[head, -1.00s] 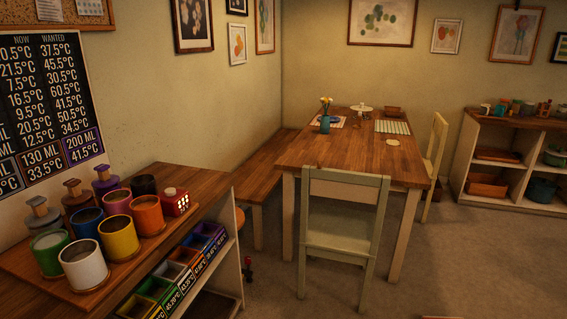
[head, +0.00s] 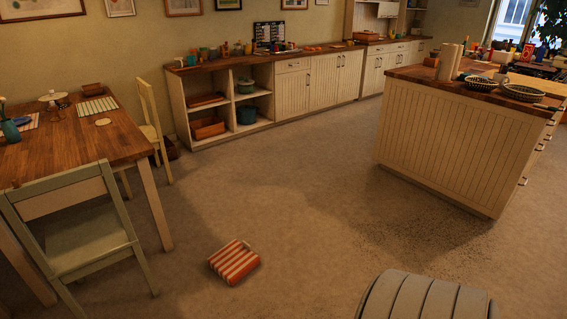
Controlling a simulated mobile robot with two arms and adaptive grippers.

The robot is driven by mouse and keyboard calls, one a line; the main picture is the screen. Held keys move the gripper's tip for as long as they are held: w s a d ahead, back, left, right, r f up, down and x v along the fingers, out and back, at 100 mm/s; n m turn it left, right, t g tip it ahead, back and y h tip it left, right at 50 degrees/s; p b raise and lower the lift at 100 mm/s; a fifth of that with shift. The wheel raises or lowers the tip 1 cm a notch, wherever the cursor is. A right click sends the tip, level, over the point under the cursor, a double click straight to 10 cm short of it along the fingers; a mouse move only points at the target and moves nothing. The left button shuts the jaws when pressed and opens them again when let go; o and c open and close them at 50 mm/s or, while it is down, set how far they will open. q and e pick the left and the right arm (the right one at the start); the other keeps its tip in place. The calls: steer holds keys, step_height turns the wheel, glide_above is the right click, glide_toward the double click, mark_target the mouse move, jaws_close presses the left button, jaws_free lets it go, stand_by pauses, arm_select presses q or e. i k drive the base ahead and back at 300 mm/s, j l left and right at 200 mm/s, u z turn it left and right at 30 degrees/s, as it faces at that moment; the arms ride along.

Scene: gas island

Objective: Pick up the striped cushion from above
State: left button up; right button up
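The striped cushion (head: 235,262), red-orange and white, lies flat on the floor in the lower middle of the head view. A small loop or handle shows at its upper right edge. The floor around it is clear, and nothing touches it. Neither of my grippers is in view.
A green-grey chair (head: 85,232) and a wooden table (head: 65,140) stand left of the cushion. A white island (head: 455,145) is at the right, low cabinets (head: 300,90) at the back. A rounded grey ribbed thing (head: 425,298) is at the bottom right. Open floor lies between.

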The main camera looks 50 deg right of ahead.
mark_target(233, 261)
steer(key=z, duration=1.3)
steer(key=i+l, duration=0.1)
steer(key=i, duration=0.35)
steer(key=z, duration=0.05)
